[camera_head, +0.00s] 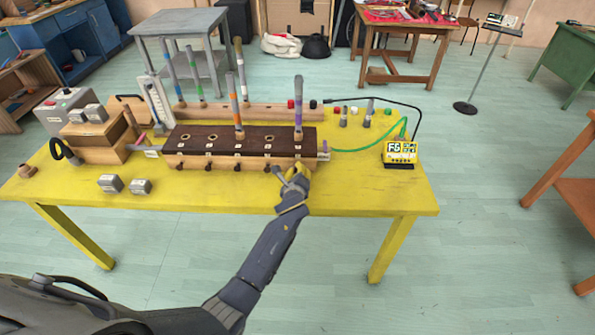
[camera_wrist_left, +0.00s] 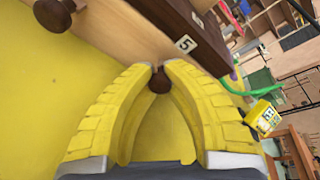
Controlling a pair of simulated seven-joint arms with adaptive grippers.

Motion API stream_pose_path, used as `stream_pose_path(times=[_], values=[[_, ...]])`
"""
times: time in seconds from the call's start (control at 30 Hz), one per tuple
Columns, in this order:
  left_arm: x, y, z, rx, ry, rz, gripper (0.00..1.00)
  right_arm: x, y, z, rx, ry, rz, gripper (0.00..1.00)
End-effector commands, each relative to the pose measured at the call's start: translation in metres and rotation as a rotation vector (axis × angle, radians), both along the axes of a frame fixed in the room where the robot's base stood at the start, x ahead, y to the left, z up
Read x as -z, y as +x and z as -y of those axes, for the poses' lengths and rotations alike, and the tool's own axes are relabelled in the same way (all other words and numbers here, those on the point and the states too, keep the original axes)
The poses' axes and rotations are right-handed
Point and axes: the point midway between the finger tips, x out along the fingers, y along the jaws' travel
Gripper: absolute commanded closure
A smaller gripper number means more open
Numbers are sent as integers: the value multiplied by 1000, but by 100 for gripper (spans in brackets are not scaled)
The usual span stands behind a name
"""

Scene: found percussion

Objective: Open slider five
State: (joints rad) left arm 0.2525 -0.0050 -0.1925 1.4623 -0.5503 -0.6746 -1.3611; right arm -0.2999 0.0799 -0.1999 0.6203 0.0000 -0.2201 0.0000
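The dark brown slider box (camera_head: 222,149) stands on the yellow table, with a row of holes on top and round knobs along its wooden front. Slider five is at its right end; the label "5" (camera_wrist_left: 186,44) shows in the left wrist view. My left gripper (camera_head: 294,174) is at the front of the box by slider five. In the left wrist view its yellow fingertips (camera_wrist_left: 160,66) close around the neck of slider five's dark knob (camera_wrist_left: 159,82), whose head sits between the fingers. A striped tube (camera_head: 298,103) stands above slider five. My right gripper is out of view.
Another striped tube (camera_head: 237,104) stands in the box's middle. A wooden rack (camera_head: 262,111) with upright tubes is behind. A yellow display device (camera_head: 401,151) with a green cable stands right. Two small grey blocks (camera_head: 111,183) lie front left. The table's front right is clear.

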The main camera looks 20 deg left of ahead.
Motion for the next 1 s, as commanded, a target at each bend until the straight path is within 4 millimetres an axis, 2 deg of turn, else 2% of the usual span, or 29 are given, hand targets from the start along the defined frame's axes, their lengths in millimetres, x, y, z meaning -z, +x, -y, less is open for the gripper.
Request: stream_pose_path(times=[0.47, 0.73, 1.0], values=[[0, -1, 0, 0, 1, 0, 100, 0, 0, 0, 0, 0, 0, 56], [0, -26, 7, 1, 1, 1, 100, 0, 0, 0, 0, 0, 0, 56], [0, -28, 7, 0, 1, 0, 100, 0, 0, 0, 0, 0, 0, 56]])
